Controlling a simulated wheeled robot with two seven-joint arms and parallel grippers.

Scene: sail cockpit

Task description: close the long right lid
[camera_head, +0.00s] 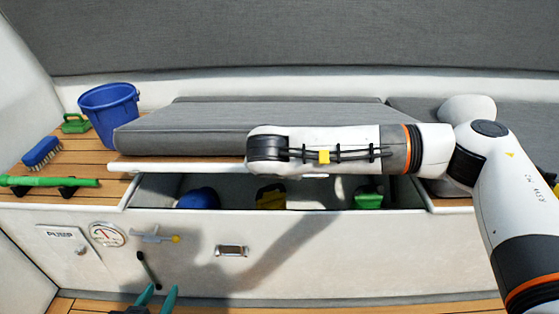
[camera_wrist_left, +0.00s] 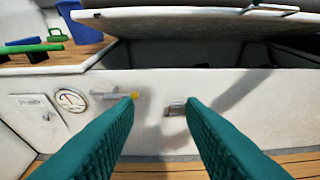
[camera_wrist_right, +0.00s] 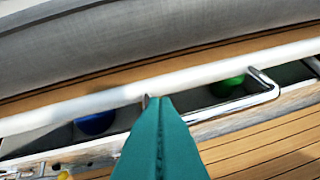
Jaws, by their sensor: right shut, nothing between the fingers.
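The long lid, with a grey cushion (camera_head: 200,122) on top and a white front edge (camera_head: 180,167), is partly raised over an open locker (camera_head: 320,190). Its edge also shows in the left wrist view (camera_wrist_left: 190,20). A chrome handle (camera_wrist_right: 262,90) is on the lid's front in the right wrist view. My right arm crosses in front of the lid. My right gripper (camera_wrist_right: 154,99) is shut and empty, its tips at the white edge, left of the handle; I cannot tell if they touch. It is hidden in the head view. My left gripper (camera_head: 160,292) is open and empty, low before the locker front.
Inside the locker are blue (camera_head: 199,198), yellow (camera_head: 271,196) and green (camera_head: 368,197) things. A blue bucket (camera_head: 109,113), a brush (camera_head: 42,153) and a green-handled tool (camera_head: 50,181) are on the left deck. The locker front has a gauge (camera_head: 107,234), a lever (camera_head: 157,236) and a latch (camera_head: 232,251).

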